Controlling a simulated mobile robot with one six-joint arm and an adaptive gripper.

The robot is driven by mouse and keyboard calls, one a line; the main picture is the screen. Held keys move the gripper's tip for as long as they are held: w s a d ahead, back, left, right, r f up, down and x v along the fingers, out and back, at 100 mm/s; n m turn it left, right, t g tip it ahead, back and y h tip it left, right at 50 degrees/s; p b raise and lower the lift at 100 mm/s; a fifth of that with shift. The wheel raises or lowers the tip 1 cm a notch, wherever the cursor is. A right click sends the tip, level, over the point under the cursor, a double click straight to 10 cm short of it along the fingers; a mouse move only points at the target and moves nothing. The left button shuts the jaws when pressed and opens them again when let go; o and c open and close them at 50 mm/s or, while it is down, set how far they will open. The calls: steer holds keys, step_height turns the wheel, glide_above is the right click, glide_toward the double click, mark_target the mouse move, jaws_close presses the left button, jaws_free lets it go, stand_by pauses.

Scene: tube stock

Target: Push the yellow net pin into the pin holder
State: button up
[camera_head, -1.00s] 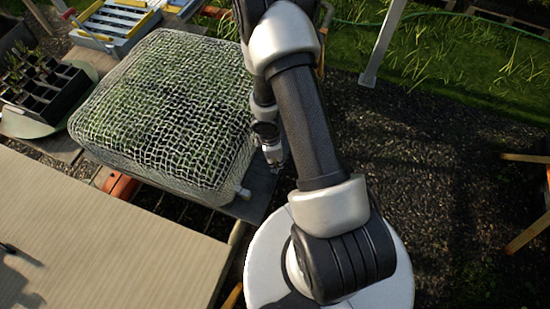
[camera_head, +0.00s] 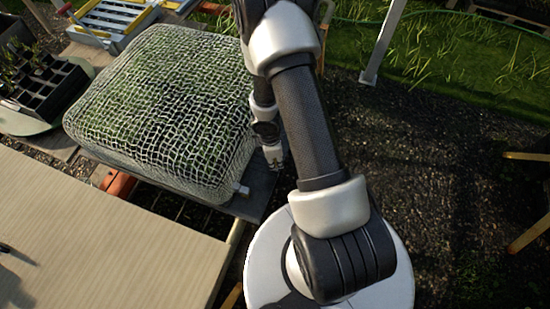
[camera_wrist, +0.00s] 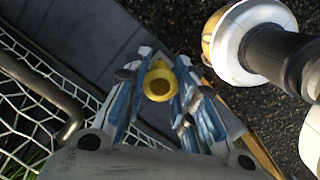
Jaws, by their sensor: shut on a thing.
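The yellow net pin (camera_wrist: 159,82) shows in the wrist view as a round yellow head with a dark hollow centre. My gripper (camera_wrist: 160,90) has its blue fingers on both sides of the pin and is shut on it. In the head view my gripper (camera_head: 274,158) is small and partly hidden behind my arm, beside the right side of the net-covered frame; the pin cannot be made out there. I cannot identify the pin holder in either view. A small pale stub (camera_head: 242,190) sits at the net frame's near right corner.
A white net (camera_head: 160,100) covers a frame on a dark bench (camera_head: 262,190). A pale ribbed table (camera_head: 100,240) lies at the near left. A dark seedling tray (camera_head: 45,85) stands at the far left. Gravel (camera_head: 440,160) on the right is mostly open.

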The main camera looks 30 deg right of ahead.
steer(key=shift+f, duration=0.25)
steer(key=o, duration=1)
steer(key=shift+o, duration=0.4)
steer(key=o, duration=1)
steer(key=shift+r, duration=0.1)
steer(key=shift+c, duration=0.2)
steer(key=shift+w, duration=0.2)
steer(key=shift+c, duration=0.2)
steer(key=shift+r, duration=0.1)
steer(key=shift+r, duration=0.3)
steer(key=shift+o, duration=0.2)
steer(key=shift+r+p, duration=0.85)
steer(key=shift+p, duration=0.15)
